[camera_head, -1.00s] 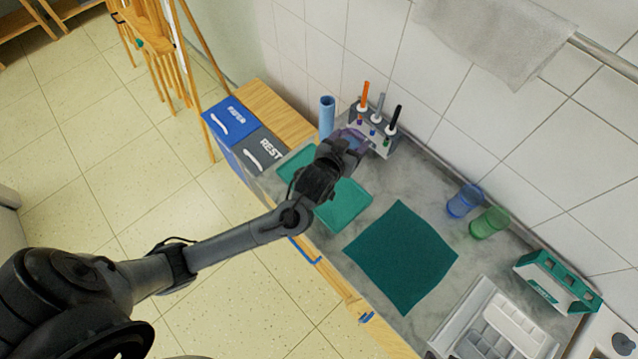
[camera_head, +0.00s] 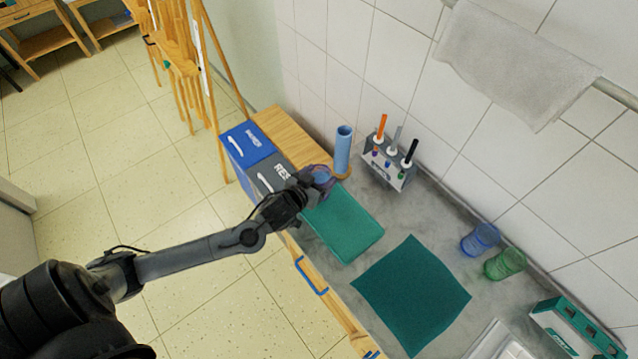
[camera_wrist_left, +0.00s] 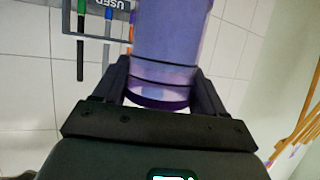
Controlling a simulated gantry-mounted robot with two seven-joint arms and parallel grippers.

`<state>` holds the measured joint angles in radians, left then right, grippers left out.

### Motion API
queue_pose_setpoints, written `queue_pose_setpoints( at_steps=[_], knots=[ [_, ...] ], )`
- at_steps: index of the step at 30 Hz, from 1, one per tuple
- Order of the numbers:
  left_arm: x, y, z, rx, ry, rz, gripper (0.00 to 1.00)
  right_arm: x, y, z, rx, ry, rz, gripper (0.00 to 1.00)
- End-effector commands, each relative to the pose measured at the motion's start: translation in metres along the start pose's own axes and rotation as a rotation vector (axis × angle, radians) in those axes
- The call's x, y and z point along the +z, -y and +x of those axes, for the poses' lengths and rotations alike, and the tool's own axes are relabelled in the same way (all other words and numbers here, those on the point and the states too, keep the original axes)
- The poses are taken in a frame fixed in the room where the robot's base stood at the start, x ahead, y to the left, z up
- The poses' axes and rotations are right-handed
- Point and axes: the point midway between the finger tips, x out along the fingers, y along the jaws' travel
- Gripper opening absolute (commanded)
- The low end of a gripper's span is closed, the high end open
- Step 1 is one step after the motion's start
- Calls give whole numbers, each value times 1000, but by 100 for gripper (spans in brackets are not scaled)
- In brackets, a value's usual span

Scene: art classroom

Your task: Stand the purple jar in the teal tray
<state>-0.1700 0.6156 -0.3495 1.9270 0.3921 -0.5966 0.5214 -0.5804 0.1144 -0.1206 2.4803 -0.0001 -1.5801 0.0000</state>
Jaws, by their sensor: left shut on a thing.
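The purple see-through jar (camera_head: 321,176) is held in my left gripper (camera_head: 307,187), above or beside the far left end of the teal tray. The gap below it cannot be judged. In the left wrist view the jar (camera_wrist_left: 170,45) sits between the two fingers (camera_wrist_left: 163,88), roughly parallel to the pens in the rack. The teal tray (camera_head: 345,225) lies flat on the grey counter, and the gripper and jar cover its far left corner. The visible part of the tray is empty. My right gripper is not in view.
A blue cylinder (camera_head: 343,150) and a pen rack (camera_head: 388,166) stand behind the tray. Blue and grey bins (camera_head: 247,144) are at the left. A dark teal cloth (camera_head: 412,295) lies right of the tray. Blue (camera_head: 480,239) and green (camera_head: 505,263) cups stand near the wall.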

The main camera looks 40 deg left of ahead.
Motion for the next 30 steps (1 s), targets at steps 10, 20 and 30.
queue_pose_setpoints(
  at_steps=[10,20,30],
  knots=[
    [33,0,14,0,-3,0,41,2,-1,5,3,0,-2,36],
    [35,0,15,0,-2,0,41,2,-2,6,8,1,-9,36],
    [37,0,15,0,0,1,96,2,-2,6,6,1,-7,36]
  ],
)
